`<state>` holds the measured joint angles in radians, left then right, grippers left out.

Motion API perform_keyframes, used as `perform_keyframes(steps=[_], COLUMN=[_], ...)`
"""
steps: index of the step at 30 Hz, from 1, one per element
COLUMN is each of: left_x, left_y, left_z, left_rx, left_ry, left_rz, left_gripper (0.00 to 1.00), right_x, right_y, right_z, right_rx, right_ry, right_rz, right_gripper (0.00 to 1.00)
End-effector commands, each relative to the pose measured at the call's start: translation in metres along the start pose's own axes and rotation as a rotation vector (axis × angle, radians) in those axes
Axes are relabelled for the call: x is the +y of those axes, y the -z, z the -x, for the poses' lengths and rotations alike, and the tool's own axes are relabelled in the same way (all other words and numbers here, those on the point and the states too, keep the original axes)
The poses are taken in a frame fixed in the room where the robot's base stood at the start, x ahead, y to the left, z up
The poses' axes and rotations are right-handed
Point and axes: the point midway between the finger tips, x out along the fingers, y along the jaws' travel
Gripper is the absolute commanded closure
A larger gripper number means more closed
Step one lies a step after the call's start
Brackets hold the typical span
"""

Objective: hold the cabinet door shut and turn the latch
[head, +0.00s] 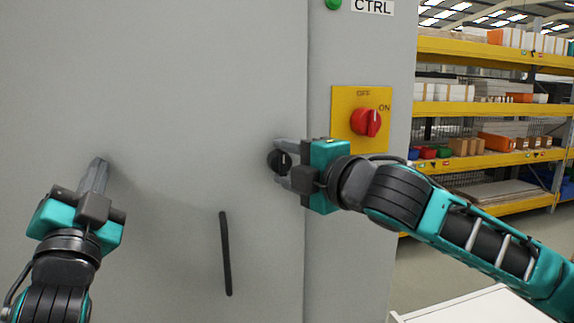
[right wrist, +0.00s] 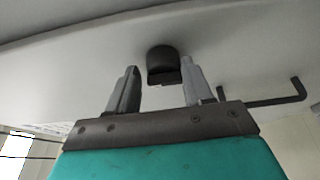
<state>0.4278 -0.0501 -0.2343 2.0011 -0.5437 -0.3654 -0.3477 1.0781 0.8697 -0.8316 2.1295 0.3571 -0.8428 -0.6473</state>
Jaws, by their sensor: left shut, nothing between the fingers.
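The grey cabinet door (head: 170,60) fills the left of the head view and looks closed along its seam. The latch is a small round black knob (head: 276,160) near the door's right edge; it also shows in the right wrist view (right wrist: 161,62). My right gripper (head: 281,161) is open, one finger on each side of the knob. In the right wrist view its fingers (right wrist: 161,73) show gaps to the knob. My left gripper (head: 100,162) is shut and empty, fingertips at the door's left part, with a shadow around them; I cannot tell whether they touch.
A black bar handle (head: 226,253) stands out from the door below the knob. A yellow plate (head: 343,139) with a red rotary switch (head: 366,122) is right of my right gripper. A green button (head: 333,4) is above. Yellow shelving (head: 480,105) stands behind at right.

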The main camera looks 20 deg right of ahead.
Motion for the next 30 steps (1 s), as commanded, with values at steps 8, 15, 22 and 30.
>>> perform_keyframes(steps=[8,15,22,30], left_x=[0.003,0.003,0.003,0.003], left_y=[-0.005,-0.004,-0.004,-0.004], left_z=[-0.001,-0.001,-0.001,-0.001], left_rx=[-0.014,-0.013,-0.013,-0.012], left_ry=[-0.007,-0.007,-0.008,-0.008], left_rz=[-0.002,-0.001,-0.001,-0.001], left_gripper=[1.0,1.0,1.0,1.0], right_x=[0.0,-0.001,-0.001,0.001], right_y=[0.001,0.001,0.001,0.002], right_z=[0.0,0.005,0.04,0.074], right_rx=[0.002,0.004,0.003,0.002], right_ry=[0.0,0.002,0.0,-0.002], right_rz=[-0.001,-0.002,0.002,0.001], right_gripper=[0.34,0.34,0.34,0.34])
